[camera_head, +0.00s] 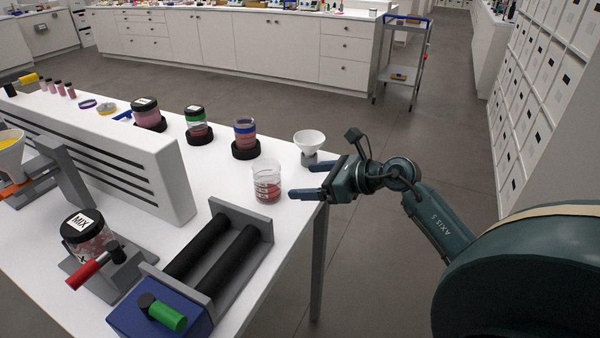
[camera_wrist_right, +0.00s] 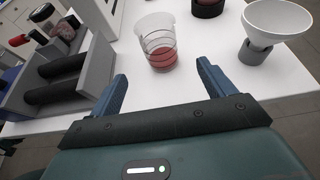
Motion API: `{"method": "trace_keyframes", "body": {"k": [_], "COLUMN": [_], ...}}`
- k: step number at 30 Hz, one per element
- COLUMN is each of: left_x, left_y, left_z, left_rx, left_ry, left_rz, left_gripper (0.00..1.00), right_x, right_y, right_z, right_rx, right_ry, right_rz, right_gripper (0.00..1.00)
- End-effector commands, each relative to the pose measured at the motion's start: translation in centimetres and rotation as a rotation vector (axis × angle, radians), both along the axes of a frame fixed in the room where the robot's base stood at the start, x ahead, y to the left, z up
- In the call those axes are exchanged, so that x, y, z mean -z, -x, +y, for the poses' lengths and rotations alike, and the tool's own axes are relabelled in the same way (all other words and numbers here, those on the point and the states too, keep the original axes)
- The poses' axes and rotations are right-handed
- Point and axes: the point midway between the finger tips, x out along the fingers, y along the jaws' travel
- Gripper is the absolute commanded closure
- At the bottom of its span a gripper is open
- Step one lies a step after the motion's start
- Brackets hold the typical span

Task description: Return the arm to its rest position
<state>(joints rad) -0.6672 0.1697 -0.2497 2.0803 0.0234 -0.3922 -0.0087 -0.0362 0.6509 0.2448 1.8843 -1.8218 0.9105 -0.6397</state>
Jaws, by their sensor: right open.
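My right gripper (camera_head: 305,178) reaches in from the right over the table's right edge. Its two blue fingers are spread and hold nothing. The right wrist view also shows the open fingers (camera_wrist_right: 162,82). A clear beaker (camera_head: 267,190) with red content at the bottom stands upright just beyond the fingertips. In the right wrist view the beaker (camera_wrist_right: 158,42) stands ahead of the gap between the fingers, and the gap itself is empty. My left gripper is in neither view.
A white funnel (camera_head: 309,142) on a grey stand is close behind the gripper. A roller unit (camera_head: 215,250), a MIX jar (camera_head: 87,232) and a slotted white panel (camera_head: 110,160) stand left. Several jars line the back. Clear floor (camera_head: 375,250) lies right of the table.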

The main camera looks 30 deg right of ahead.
Motion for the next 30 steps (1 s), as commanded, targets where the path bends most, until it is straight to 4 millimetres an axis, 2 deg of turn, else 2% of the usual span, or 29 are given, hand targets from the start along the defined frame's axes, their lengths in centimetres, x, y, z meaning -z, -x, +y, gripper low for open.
{"method": "trace_keyframes", "body": {"k": [7, 11, 14, 17, 19, 22, 26, 29, 30], "left_x": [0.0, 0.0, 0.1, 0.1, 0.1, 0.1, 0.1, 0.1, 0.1], "left_y": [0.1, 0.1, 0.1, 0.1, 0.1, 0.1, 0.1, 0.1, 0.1], "left_z": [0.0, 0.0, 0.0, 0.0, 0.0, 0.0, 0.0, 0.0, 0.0], "left_rx": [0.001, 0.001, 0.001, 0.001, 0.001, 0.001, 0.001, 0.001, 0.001], "left_ry": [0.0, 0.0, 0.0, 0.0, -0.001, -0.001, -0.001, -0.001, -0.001], "left_rz": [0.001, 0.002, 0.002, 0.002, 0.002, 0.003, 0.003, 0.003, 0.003], "left_gripper": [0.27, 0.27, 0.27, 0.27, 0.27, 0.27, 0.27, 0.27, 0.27], "right_x": [0.0, -0.9, -2.7, -5.1, -6.4, -7.3, -6.0, -3.3, -1.8], "right_y": [0.0, 0.0, 0.2, 0.7, 1.2, 2.0, 3.4, 5.0, 5.7], "right_z": [0.1, 1.6, 3.7, 5.0, 5.2, 4.3, 2.3, 1.1, 0.8], "right_rx": [0.001, 0.012, 0.048, 0.123, 0.195, 0.329, 0.555, 0.77, 0.867], "right_ry": [-0.006, -0.113, -0.32, -0.614, -0.833, -1.143, -1.528, -1.799, -1.897], "right_rz": [-0.002, -0.042, -0.11, -0.173, -0.2, -0.209, -0.173, -0.108, -0.072], "right_gripper": [0.18, 0.18, 0.18, 0.18, 0.18, 0.18, 0.18, 0.18, 0.18]}}
